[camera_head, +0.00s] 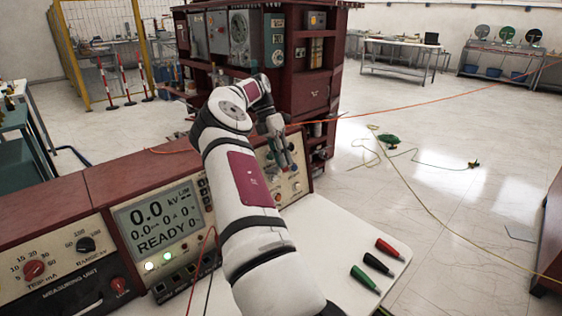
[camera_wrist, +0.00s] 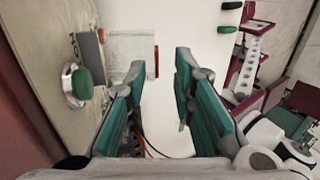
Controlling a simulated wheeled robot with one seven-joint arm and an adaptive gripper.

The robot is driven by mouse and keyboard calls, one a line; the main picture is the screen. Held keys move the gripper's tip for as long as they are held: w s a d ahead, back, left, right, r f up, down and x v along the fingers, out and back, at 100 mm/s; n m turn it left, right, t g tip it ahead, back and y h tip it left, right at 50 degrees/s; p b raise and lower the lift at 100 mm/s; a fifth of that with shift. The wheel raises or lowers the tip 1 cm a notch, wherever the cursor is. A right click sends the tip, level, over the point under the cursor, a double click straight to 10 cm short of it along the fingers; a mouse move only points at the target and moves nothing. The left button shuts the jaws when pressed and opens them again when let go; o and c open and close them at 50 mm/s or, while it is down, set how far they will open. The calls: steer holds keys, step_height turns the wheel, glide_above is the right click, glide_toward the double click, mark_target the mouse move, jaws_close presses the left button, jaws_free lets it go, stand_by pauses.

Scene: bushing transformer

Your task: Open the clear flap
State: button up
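The clear flap (camera_wrist: 128,50) shows in the wrist view as a see-through cover with a red strip along its right edge. It stands out from the beige panel face (camera_wrist: 50,40) at the left, near a green round button (camera_wrist: 82,84). My gripper (camera_wrist: 160,64) is open, with its two teal-padded fingers apart and nothing clearly held between them. The flap's red edge appears between the fingertips; whether a finger touches it I cannot tell. In the head view my gripper (camera_head: 284,156) is in front of the right control panel, and I cannot make out the flap there.
The white table (camera_head: 335,235) carries red, black and green probes (camera_head: 372,264) at its right. A measuring unit with a lit display (camera_head: 160,222) stands left of my arm. A dark red cabinet (camera_head: 305,80) stands behind. Cables cross the open floor at right.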

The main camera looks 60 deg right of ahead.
mark_target(281, 170)
step_height(281, 170, up, 9)
stand_by(0.3)
stand_by(0.5)
